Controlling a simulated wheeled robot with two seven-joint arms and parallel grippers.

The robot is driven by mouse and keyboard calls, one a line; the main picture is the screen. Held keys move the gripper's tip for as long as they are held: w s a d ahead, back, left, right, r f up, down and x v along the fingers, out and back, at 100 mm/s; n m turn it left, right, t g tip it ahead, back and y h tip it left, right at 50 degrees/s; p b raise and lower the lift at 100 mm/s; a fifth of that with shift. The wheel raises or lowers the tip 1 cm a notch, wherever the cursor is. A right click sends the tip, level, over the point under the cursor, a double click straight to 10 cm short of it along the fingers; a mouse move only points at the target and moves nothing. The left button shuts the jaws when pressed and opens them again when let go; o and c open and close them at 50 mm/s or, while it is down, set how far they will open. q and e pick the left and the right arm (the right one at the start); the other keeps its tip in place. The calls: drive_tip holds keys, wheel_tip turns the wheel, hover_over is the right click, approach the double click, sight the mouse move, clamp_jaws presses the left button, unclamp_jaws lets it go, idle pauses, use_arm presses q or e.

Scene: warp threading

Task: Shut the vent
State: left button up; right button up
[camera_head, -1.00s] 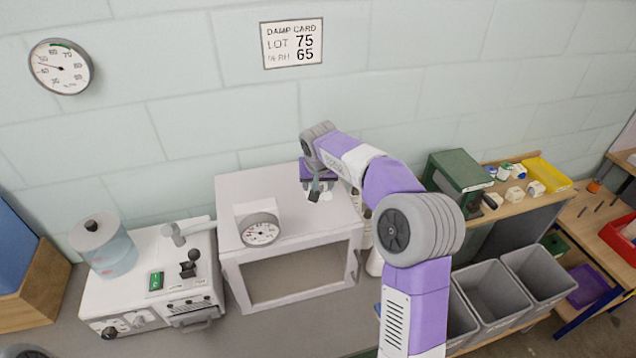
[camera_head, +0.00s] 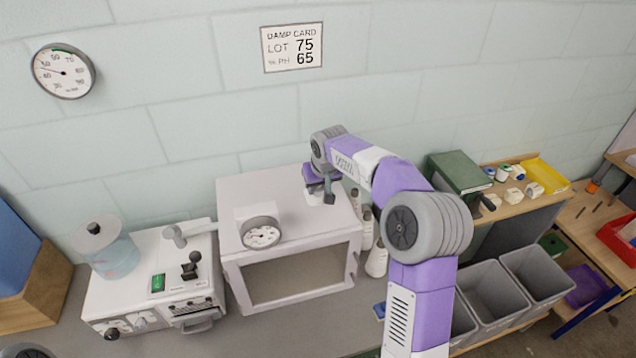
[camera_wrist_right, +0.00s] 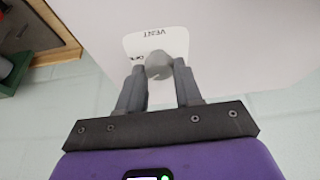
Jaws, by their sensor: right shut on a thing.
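The vent's plate (camera_wrist_right: 178,42), marked VENT, lies on top of a white box-like cabinet (camera_head: 228,205). A round grey knob (camera_wrist_right: 158,65) sits on the plate. In the right wrist view my right gripper (camera_wrist_right: 160,80) has its two fingers on either side of this knob, shut on it. In the head view the right gripper (camera_head: 329,198) is over the right part of the cabinet top, and its fingers hide most of the vent. My left gripper is not in view.
A round gauge (camera_head: 261,235) stands at the cabinet's front top edge. A white machine (camera_head: 140,290) with a water tank (camera_head: 112,255) is at the left. White cones (camera_head: 377,262) stand right of the cabinet. Grey bins (camera_head: 490,295) are at the right.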

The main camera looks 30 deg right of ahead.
drive_tip(key=n+y+p, duration=0.1)
drive_tip(key=n, duration=0.1)
drive_tip(key=n+y+p, duration=0.1)
drive_tip(key=n+p, duration=0.1)
drive_tip(key=n, duration=0.1)
drive_tip(key=shift+d+r+n, duration=0.1)
drive_tip(key=shift+d+n, duration=0.1)
drive_tip(key=shift+n, duration=0.1)
drive_tip(key=n+y+p, duration=0.1)
drive_tip(key=n, duration=0.1)
drive_tip(key=n+g+p, duration=0.1)
drive_tip(key=n, duration=0.1)
drive_tip(key=shift+w+d+n+y+p, duration=0.1)
drive_tip(key=shift+n+y+p, duration=0.25)
drive_tip(key=shift+n+y, duration=0.05)
drive_tip(key=shift+n, duration=0.3)
drive_tip(key=o, duration=1)
drive_tip(key=shift+o, duration=0.2)
drive_tip(key=v, duration=0.7)
drive_tip(key=shift+r, duration=0.25)
drive_tip(key=shift+d, duration=0.1)
